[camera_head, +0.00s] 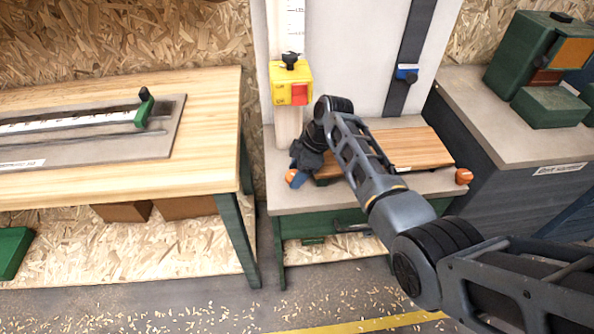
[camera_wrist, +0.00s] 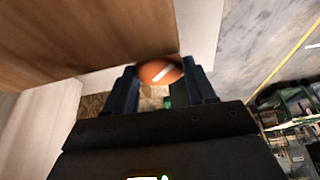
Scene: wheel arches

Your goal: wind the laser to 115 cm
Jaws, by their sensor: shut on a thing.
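The yellow laser box (camera_head: 291,82) with a black knob on top and a red block on its front sits on the white vertical scale (camera_head: 290,20). The marks on the scale are too small to read. An orange knob (camera_head: 291,177) is at the bench's left front; it also shows in the wrist view (camera_wrist: 158,72) with a white stripe. My gripper (camera_head: 298,171) points down at this knob, and in the wrist view its two dark fingers stand on either side of it, shut on it. My arm hides part of the bench behind it.
A second orange knob (camera_head: 464,176) is at the bench's right front. A wooden board (camera_head: 420,148) lies on the bench. A dark vertical rail with a blue slider (camera_head: 406,73) is on the backboard. A wooden table (camera_head: 213,110) stands left, a dark cabinet (camera_head: 490,135) right.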

